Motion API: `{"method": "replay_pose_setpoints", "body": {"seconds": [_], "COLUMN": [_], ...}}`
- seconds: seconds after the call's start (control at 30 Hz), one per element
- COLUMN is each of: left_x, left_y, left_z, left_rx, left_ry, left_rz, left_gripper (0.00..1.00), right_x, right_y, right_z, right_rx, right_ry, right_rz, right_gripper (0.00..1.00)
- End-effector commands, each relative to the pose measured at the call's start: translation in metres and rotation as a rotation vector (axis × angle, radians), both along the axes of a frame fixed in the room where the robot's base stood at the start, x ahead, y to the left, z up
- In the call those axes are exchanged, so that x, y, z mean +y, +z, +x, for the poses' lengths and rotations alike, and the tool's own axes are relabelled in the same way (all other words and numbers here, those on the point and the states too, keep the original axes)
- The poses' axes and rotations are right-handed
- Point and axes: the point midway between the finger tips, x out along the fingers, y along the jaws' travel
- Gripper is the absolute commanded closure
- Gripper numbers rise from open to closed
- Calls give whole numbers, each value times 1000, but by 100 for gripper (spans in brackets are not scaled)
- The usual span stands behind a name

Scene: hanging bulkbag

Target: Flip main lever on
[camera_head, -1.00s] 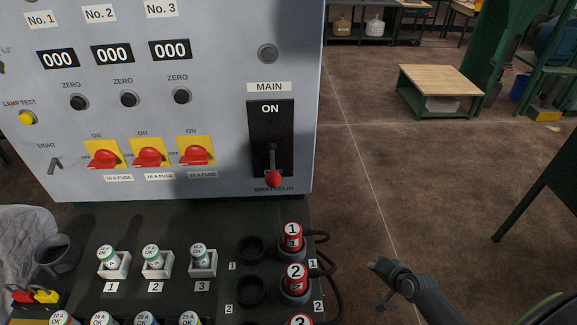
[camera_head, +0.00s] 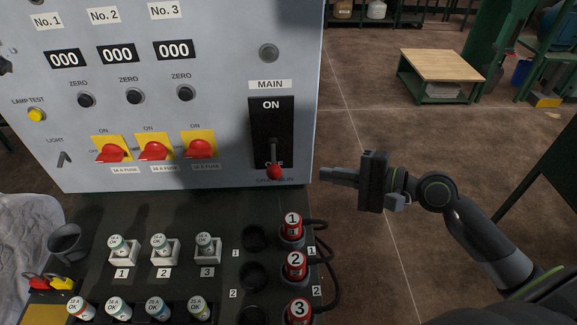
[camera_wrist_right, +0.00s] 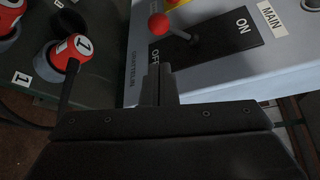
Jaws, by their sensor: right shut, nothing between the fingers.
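The main lever (camera_head: 274,158) is a grey handle with a red ball end on a black plate (camera_head: 284,118) at the lower right of the grey panel. Its red ball hangs at the bottom, by the OFF mark. The lever (camera_wrist_right: 178,31) also shows in the right wrist view, above and beyond my fingertips. My right gripper (camera_head: 325,174) is shut and empty, to the right of the lever and apart from it, with its fingers pointing left towards the panel. In the right wrist view the closed fingers (camera_wrist_right: 160,84) lie in front of the panel's lower edge. My left gripper is not seen.
Red numbered plugs (camera_head: 291,228) with black cables stand on the dark console shelf below the lever. Red rotary switches (camera_head: 153,150) on yellow plates sit left of it. The floor right of the panel is open, with a low wooden-topped table (camera_head: 441,66) farther back.

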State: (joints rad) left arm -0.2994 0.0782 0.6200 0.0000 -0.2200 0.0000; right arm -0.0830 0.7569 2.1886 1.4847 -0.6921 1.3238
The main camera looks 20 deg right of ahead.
Motion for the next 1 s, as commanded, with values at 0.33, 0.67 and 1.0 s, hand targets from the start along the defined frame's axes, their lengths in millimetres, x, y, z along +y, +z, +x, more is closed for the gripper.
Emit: {"method": "replay_pose_setpoints", "body": {"seconds": [0.33,0.67,1.0], "left_x": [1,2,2], "left_y": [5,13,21], "left_z": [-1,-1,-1], "left_rx": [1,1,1], "left_ry": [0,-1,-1], "left_rz": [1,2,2], "left_gripper": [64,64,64], "right_x": [11,38,65], "right_y": [-2,-9,-17], "right_z": [11,35,60], "right_rx": [-4,-1,-1], "right_ry": [-3,-2,-3], "right_rz": [5,4,2], "right_gripper": [100,100,100]}}
